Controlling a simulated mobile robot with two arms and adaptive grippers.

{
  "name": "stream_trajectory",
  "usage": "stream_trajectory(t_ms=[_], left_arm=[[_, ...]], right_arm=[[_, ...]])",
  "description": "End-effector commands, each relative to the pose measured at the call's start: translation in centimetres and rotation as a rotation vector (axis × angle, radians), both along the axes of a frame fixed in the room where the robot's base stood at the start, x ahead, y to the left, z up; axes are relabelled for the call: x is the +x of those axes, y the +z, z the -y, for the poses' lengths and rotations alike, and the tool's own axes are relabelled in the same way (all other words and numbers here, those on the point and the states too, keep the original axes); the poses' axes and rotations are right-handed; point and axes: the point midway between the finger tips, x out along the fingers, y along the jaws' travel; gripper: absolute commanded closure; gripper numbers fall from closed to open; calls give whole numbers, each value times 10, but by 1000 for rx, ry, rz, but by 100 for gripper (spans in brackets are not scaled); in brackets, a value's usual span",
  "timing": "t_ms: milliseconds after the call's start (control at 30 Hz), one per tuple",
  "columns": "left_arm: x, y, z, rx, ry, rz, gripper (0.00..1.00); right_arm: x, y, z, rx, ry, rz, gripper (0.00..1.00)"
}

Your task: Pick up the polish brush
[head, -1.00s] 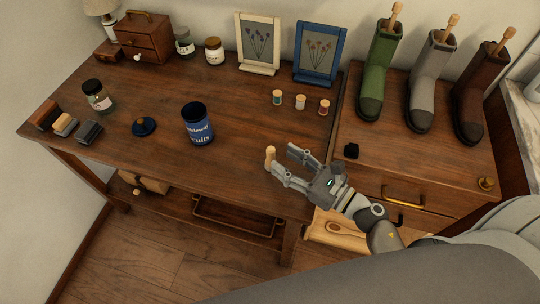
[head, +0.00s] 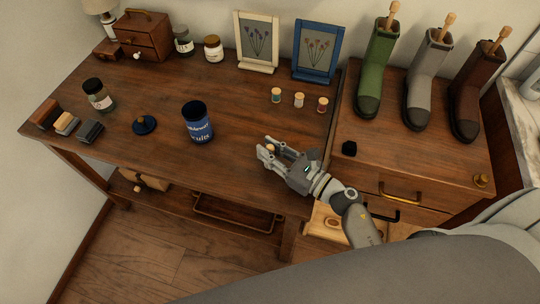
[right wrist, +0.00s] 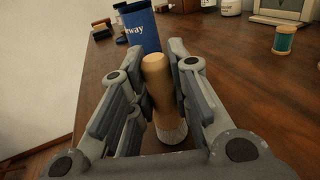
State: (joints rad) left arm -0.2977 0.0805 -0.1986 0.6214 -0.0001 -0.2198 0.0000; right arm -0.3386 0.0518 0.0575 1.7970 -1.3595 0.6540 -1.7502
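The polish brush (right wrist: 156,80) has a pale wooden handle and light bristles, and it stands upright on the table, bristles down. In the head view only the top of its handle (head: 270,148) shows; the fingers hide the rest. My right gripper (head: 264,150) is low over the front right of the table, with its fingers on both sides of the brush. In the right wrist view the fingers are apart, with the handle between them and nearer the right finger; I cannot tell whether it touches. My left gripper is not in view.
A blue can (head: 197,123) stands left of the gripper. A cabinet (head: 410,155) with boots and a small black item (head: 349,148) stands right. The table between can and spools is clear.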

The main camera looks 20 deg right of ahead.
Motion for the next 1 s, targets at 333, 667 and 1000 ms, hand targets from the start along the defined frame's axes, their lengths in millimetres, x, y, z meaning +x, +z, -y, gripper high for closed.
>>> stream_trajectory(t_ms=[333, 667, 1000], left_arm=[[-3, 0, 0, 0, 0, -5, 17], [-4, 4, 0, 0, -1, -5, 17], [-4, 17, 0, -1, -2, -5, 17]], right_arm=[[0, 1, 0, -1, 0, 1, 100], [-1, 32, 0, -5, 3, 6, 100], [-65, 97, -22, 1, 2, -3, 100]])
